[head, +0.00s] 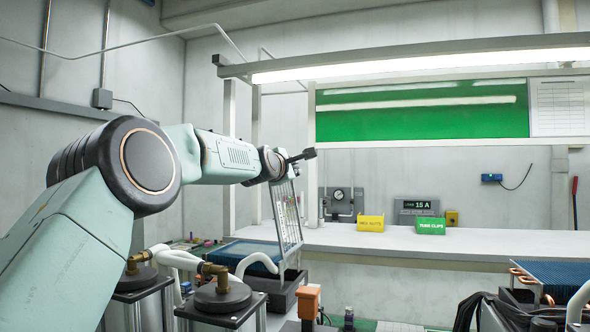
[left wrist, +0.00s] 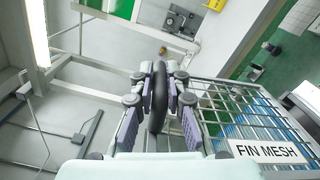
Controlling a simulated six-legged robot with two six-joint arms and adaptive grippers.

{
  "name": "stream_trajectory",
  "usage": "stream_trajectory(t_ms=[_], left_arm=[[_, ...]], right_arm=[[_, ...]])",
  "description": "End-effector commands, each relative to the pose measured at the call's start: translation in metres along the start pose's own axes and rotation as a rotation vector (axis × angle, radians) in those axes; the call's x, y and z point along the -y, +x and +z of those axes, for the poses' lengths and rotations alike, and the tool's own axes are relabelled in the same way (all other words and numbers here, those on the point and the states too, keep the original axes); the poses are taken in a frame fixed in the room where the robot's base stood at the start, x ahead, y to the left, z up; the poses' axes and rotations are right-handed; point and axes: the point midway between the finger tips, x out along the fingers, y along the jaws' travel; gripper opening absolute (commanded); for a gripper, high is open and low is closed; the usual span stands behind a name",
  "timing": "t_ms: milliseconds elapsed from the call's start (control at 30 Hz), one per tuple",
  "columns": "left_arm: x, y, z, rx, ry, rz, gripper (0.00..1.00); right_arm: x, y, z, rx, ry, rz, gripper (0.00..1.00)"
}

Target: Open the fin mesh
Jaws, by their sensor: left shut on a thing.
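The fin mesh (head: 288,214) is a light metal grid panel standing steeply raised at the edge of a blue finned unit (head: 245,254). In the left wrist view its grid fills the right side, with a white FIN MESH label (left wrist: 266,151). My left gripper (head: 291,160) is at the top of the panel. In the left wrist view my left gripper (left wrist: 160,84) is shut on a black rounded handle (left wrist: 160,98) beside the grid. How the handle joins the mesh is partly hidden by the fingers. My right gripper is in neither view.
A white bench (head: 400,240) behind holds a yellow bin (head: 370,223), a green bin (head: 431,226) and a gauge (head: 340,199). Black round-topped fittings (head: 222,295) with pale hoses stand in front. Another blue finned unit (head: 560,278) is at right. A lamp rail (head: 420,60) hangs above.

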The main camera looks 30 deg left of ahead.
Motion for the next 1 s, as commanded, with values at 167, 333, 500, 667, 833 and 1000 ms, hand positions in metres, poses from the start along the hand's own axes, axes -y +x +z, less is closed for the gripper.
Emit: stream_trajectory(t_ms=[167, 333, 500, 667, 833, 1000], left_arm=[[0.0119, 0.0016, -0.0034, -0.005, -0.002, -0.025, 0.0], [0.012, 0.0016, -0.0032, -0.005, -0.002, -0.025, 0.0], [0.0118, 0.0015, -0.0023, -0.005, -0.001, -0.024, 0.24], [0.0095, 0.0011, -0.0005, -0.003, -0.002, -0.018, 0.37], [0.007, 0.0007, 0.0013, -0.002, 0.0, -0.013, 0.37], [0.0055, -0.0008, 0.0016, -0.001, -0.001, -0.011, 0.37]], right_arm=[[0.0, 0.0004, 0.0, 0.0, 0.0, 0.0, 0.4], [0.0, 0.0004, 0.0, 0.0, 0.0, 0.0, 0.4], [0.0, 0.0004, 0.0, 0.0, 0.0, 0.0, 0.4], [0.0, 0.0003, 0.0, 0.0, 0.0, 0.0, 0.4], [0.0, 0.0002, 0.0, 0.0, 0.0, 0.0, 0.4], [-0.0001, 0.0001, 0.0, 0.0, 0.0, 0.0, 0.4]])
